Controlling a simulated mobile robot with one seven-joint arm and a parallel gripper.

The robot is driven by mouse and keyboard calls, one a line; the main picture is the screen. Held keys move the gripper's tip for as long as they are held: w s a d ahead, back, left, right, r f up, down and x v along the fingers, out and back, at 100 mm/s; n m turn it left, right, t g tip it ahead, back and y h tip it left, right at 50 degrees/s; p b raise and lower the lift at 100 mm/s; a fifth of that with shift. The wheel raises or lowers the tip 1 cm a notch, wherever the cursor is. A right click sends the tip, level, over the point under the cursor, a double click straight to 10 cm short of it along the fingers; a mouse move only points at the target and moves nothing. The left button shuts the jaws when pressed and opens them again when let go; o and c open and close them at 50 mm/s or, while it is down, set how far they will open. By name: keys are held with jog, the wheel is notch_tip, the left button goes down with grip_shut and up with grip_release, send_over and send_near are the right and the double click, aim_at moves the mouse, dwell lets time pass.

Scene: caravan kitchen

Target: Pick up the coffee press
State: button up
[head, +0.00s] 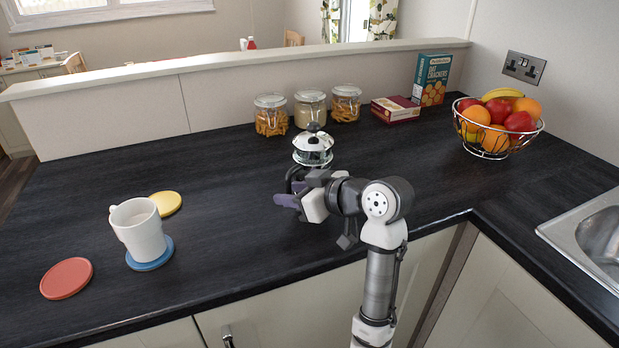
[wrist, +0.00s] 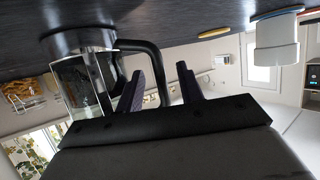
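The coffee press (head: 313,150) stands upright on the dark counter, with a glass body, a shiny lid and a black knob. My arm hides its lower part in the head view. My gripper (head: 291,193) is low, just in front of the press. In the wrist view, which is upside down, the glass body (wrist: 75,85) is at the left and its black handle (wrist: 160,75) reaches between the two fingers of my gripper (wrist: 160,85). The fingers are apart, with a visible gap on each side of the handle.
A white mug (head: 140,231) on a blue coaster (head: 150,256), a yellow coaster (head: 166,203) and a red coaster (head: 66,278) are at the left. Several jars (head: 310,108) stand behind the press. Boxes (head: 432,80) and a fruit bowl (head: 497,137) are at the right.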

jog(key=shift+x, duration=0.8)
jog(key=shift+c, duration=0.5)
grip_shut()
